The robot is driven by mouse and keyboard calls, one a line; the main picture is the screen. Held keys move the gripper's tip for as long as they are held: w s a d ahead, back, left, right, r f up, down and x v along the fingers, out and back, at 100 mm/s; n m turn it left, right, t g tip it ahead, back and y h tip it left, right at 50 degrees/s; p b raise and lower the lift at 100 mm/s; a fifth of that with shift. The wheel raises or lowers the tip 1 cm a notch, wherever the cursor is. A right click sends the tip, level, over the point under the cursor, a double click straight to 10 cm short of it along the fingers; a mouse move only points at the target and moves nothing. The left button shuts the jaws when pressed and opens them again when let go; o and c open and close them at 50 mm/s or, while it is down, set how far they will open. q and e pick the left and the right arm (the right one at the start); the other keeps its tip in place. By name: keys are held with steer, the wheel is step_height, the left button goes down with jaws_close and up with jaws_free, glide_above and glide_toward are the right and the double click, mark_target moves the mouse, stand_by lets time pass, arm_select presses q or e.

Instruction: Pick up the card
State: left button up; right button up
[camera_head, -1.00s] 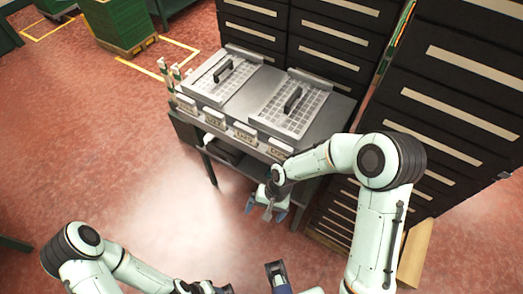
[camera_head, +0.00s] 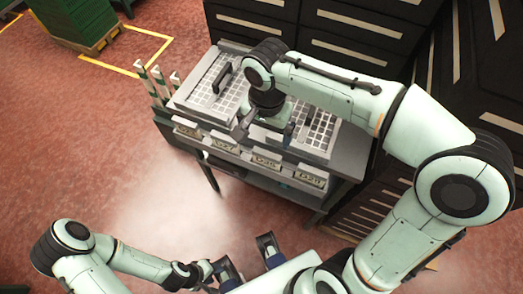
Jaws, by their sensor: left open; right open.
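Several pale label plates line the front edge of the metal table (camera_head: 195,111), among them a left one (camera_head: 186,131) and a right one (camera_head: 310,177). Their print is too small to read surely. I cannot make out a separate card or tell whether one of these is it. My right gripper (camera_head: 265,128) points down over the table's middle, between the two grid trays, open; no card shows between its fingers. My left gripper (camera_head: 248,262) is open and empty, low at the bottom centre, away from the table.
A left grid tray (camera_head: 197,88) and a right grid tray (camera_head: 318,140), partly hidden by my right arm, sit on the table. Striped posts (camera_head: 159,80) stand at its left. Dark drawer cabinets (camera_head: 335,25) rise behind. The red floor (camera_head: 85,150) at left is clear.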

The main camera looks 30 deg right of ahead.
mark_target(267, 159)
steer(key=f, duration=0.4)
steer(key=f+b, duration=0.1)
steer(key=f, duration=0.1)
steer(key=shift+s, duration=0.4)
steer(key=shift+f, duration=0.3)
steer(key=f, duration=0.4)
steer(key=shift+s+f+b, duration=0.1)
steer(key=shift+s+b, duration=0.15)
steer(key=shift+b, duration=0.05)
steer(key=shift+f, duration=0.55)
arm_select(q)
steer(key=shift+s+f, duration=0.35)
steer(key=shift+f, duration=0.55)
arm_select(e)
steer(key=c, duration=0.8)
